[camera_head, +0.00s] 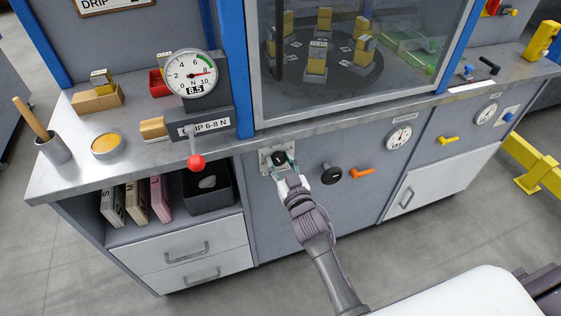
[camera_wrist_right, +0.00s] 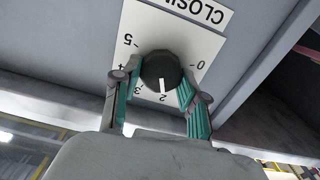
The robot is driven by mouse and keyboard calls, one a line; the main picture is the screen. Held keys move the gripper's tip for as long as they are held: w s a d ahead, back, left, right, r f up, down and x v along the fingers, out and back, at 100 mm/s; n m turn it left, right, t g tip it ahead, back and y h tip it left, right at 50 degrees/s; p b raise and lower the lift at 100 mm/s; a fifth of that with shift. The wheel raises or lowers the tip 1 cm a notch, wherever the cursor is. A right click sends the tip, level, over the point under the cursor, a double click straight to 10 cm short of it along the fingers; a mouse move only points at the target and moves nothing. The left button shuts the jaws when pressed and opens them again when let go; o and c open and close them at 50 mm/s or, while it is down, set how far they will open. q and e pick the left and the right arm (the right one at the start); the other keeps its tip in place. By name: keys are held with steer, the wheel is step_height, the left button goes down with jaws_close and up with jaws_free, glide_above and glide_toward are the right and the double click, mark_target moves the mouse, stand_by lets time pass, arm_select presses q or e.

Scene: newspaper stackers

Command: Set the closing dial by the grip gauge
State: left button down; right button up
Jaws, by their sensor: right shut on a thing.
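The closing dial (camera_head: 279,157) is a black round knob on a pale plate on the cabinet front, under the glass case. In the right wrist view the dial (camera_wrist_right: 161,72) has its white mark at the 2 on a scale reading 0 to 5. My right gripper (camera_head: 282,167) is shut on the knob, one teal finger on each side in the wrist view (camera_wrist_right: 158,86). My left gripper is not in view.
A red-ball lever (camera_head: 196,162) hangs below the gauge. A black knob (camera_head: 331,174) and an orange handle (camera_head: 361,173) are right of the dial. A glass case (camera_head: 350,60) stands above.

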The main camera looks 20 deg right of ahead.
steer(key=n, duration=0.3)
steer(key=shift+a+n, duration=0.1)
steer(key=shift+n, duration=0.2)
steer(key=n, duration=0.4)
steer(key=shift+f+n, duration=0.1)
steer(key=shift+n, duration=0.2)
steer(key=n+b, duration=0.1)
steer(key=n, duration=0.3)
steer(key=shift+a+f+n, duration=0.1)
steer(key=shift+n, duration=0.2)
steer(key=shift+n+b, duration=0.45)
steer(key=shift+n, duration=1.75)
steer(key=shift+f, duration=0.1)
steer(key=o, duration=1.1)
